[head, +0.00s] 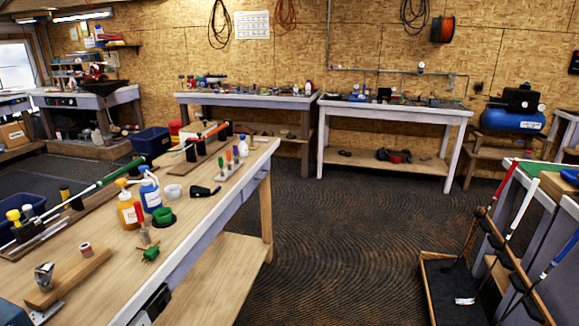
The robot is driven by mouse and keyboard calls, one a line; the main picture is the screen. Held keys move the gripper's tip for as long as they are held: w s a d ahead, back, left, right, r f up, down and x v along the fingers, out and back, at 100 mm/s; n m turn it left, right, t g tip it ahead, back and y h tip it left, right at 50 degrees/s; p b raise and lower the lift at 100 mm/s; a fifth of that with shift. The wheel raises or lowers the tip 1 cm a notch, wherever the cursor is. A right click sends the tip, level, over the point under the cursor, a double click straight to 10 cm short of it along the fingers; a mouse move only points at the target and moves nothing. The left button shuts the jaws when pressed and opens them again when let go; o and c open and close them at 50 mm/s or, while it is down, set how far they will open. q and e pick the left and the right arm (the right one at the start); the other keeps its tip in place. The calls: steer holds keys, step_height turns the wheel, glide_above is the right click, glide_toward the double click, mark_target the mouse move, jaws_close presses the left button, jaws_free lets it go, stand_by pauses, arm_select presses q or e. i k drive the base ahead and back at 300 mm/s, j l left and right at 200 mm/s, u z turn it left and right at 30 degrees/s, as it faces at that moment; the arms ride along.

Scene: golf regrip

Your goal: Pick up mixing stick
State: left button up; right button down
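I cannot pick out a mixing stick for certain. On the long wooden workbench (205,222) at the left, a small rack (226,174) holds several upright thin tools with coloured handles. A blue-and-white bottle (150,194) stands beside the amber one. A small white cup (173,191) sits to their right, and a green item (163,214) sits in a dark round holder just in front. Neither of my grippers is in view.
A wooden block (68,280) and a green clamp (151,254) are at the front. An open wooden crate (427,290) and a club rack stand at right. Dark floor (340,240) between is clear.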

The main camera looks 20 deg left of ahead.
mark_target(138, 207)
steer(key=i+l+u, duration=0.15)
steer(key=i+u, duration=0.3)
steer(key=i+l+u, duration=0.25)
steer(key=i+u, duration=0.2)
